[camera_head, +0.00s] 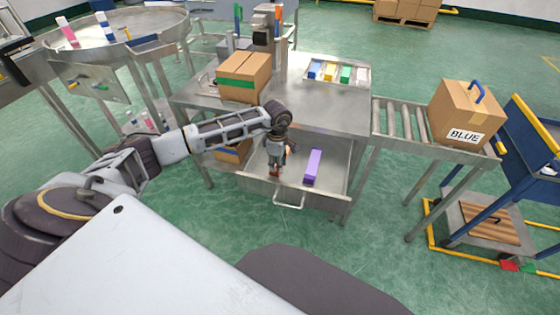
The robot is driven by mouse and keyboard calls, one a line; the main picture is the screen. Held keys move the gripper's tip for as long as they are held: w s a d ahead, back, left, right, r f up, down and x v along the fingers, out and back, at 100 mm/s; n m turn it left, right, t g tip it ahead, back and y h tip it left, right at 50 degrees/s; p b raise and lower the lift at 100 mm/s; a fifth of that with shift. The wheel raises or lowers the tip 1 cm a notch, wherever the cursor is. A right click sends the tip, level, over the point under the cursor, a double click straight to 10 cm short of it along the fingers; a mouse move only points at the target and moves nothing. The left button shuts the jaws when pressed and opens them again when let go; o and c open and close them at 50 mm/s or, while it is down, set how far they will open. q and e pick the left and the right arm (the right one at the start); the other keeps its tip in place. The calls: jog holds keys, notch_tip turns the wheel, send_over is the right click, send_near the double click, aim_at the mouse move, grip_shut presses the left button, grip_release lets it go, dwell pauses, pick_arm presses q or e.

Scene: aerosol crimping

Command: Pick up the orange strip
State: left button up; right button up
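A pulled-out metal drawer (334,183) hangs under the steel workbench. My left gripper (275,168) points down into its left half. A small orange-brown patch (287,157) shows beside the fingers, perhaps part of the orange strip; the gripper hides most of that spot. I cannot tell whether the fingers touch it or are closed on it. A purple strip (313,167) lies in the drawer to the right of the gripper, apart from it. My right gripper is not in view.
The workbench top (330,108) carries a cardboard box with green tape (244,77) and a tray of coloured pieces (337,72). A roller conveyor with a box marked BLUE (466,114) stands to the right. The drawer handle (289,199) juts out at the front.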

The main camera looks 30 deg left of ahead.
pick_arm(q)
jog(key=shift+d+f, duration=0.1)
jog(key=shift+f, duration=2.5)
grip_shut()
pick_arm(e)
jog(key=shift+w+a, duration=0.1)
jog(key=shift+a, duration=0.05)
